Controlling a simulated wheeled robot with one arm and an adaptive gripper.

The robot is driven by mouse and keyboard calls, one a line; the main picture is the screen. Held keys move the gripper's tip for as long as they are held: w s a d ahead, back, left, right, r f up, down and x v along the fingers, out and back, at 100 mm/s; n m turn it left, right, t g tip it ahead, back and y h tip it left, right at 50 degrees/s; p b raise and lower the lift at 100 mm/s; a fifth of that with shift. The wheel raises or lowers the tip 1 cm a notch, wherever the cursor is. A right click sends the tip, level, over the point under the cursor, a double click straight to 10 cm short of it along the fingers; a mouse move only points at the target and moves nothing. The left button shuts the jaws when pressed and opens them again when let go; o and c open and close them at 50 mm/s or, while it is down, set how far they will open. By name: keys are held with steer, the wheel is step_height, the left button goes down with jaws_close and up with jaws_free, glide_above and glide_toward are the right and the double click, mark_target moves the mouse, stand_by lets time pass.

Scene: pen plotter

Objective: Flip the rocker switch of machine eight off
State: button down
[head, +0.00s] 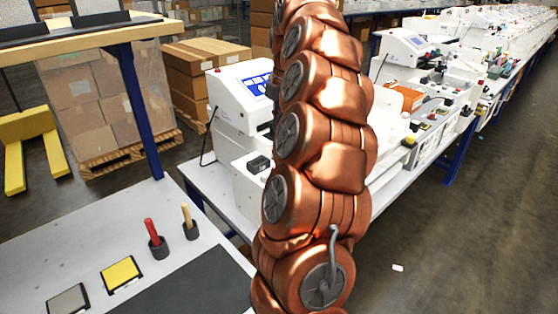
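A row of white machines runs along the bench, away to the upper right. The nearest machine (228,105) has a blue screen and is partly hidden behind my copper-coloured arm. Another white machine (398,52) with a screen stands right of the arm. Small dark and coloured controls show on the machines. No machine number is legible, so I cannot tell which is machine eight. I cannot make out its rocker switch. My arm rises through the middle of the view, and my gripper is out of the picture.
A near table (200,270) holds a red-handled tool (151,230), a yellow pad (121,273) and a grey pad (68,300). Wrapped boxes (95,100) and a yellow pallet jack (30,145) stand at left. The aisle floor (470,230) at right is mostly clear.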

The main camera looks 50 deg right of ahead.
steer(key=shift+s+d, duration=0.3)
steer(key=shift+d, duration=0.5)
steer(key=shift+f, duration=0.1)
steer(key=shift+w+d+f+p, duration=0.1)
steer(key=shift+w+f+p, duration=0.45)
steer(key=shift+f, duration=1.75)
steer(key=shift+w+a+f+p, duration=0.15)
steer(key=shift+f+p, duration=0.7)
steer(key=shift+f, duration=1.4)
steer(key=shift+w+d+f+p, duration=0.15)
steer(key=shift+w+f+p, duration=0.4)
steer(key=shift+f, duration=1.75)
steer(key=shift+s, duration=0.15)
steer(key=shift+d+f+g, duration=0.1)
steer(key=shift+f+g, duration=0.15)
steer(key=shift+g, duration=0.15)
